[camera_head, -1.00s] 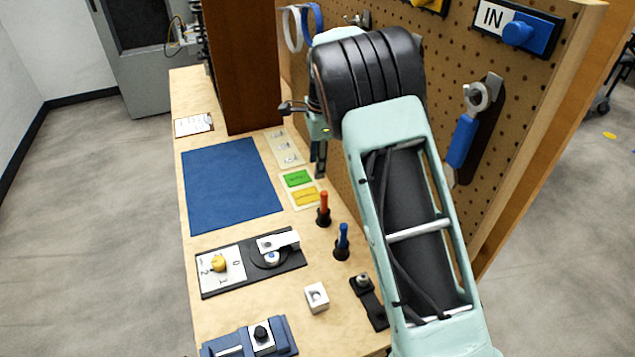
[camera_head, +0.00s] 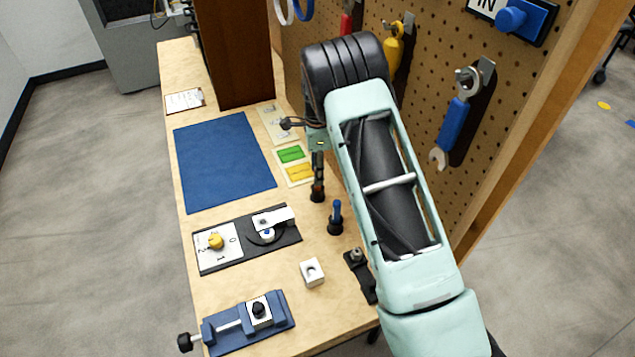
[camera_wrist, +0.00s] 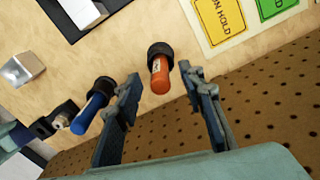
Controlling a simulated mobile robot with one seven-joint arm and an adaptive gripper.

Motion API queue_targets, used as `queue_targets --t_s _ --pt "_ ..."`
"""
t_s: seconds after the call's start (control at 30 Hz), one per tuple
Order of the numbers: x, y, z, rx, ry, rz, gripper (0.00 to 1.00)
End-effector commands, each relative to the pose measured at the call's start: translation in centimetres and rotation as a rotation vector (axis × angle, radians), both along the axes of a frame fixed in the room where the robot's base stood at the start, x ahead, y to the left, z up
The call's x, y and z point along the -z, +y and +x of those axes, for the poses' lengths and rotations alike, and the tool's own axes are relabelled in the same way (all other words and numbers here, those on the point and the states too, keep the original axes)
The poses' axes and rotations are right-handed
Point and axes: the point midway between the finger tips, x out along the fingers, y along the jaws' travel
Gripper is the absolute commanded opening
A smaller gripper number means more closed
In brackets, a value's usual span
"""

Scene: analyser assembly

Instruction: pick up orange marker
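The orange marker (camera_wrist: 160,76) stands in a small black round holder on the bench, seen from above in the wrist view. It lies between and just beyond the two open fingers of my gripper (camera_wrist: 160,98), with gaps on both sides. In the head view my gripper (camera_head: 317,175) is over the marker's spot and hides nearly all of it. A blue marker (camera_head: 337,212) stands in its own black holder beside it. It also shows in the wrist view (camera_wrist: 90,112), close outside the left finger.
A pegboard (camera_head: 500,150) with hanging tools rises close on the right. A white block (camera_head: 312,272), a black bracket (camera_head: 360,278), a switch panel (camera_head: 222,250) and a blue vise (camera_head: 235,328) sit nearer. A blue mat (camera_head: 222,165) lies left; yellow and green cards (camera_head: 299,172) lie behind.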

Motion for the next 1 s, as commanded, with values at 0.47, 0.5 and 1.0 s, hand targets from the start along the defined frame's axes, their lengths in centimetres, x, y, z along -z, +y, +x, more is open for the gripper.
queue_targets --t_s 0.47,0.5,1.0 --pt "0.82 0.01 0.06 0.0 -0.002 0.0 0.21" --pt "0.81 0.01 0.06 0.0 -0.002 0.0 0.17" --pt "0.6 0.01 0.1 0.0 -0.003 0.0 0.0"
